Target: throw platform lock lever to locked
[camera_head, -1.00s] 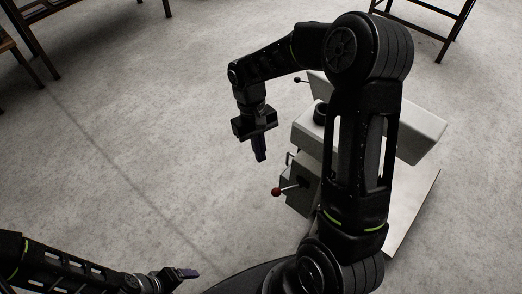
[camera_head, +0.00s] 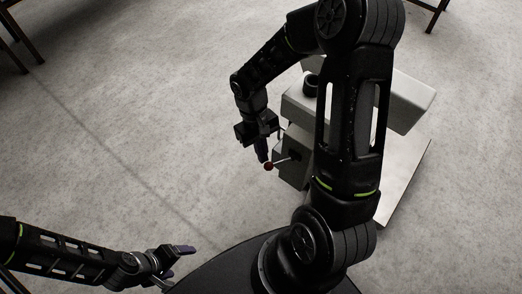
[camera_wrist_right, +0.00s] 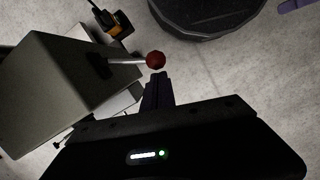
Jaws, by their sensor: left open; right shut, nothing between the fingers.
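The lever is a short metal rod with a red ball knob (camera_head: 268,166), sticking out of the side of a grey machine (camera_head: 297,178). In the right wrist view the red knob (camera_wrist_right: 156,60) is just beyond the fingertips, with its rod (camera_wrist_right: 125,61) running left to a dark slot in the grey housing (camera_wrist_right: 60,85). My right gripper (camera_head: 263,156) is shut and empty, pointing down right at the knob; whether it touches the knob I cannot tell. My left gripper (camera_head: 186,260) is open and empty at the lower left, far from the machine.
An orange and black part (camera_wrist_right: 115,24) shows near the housing in the right wrist view. Open floor (camera_head: 150,130) lies to the left.

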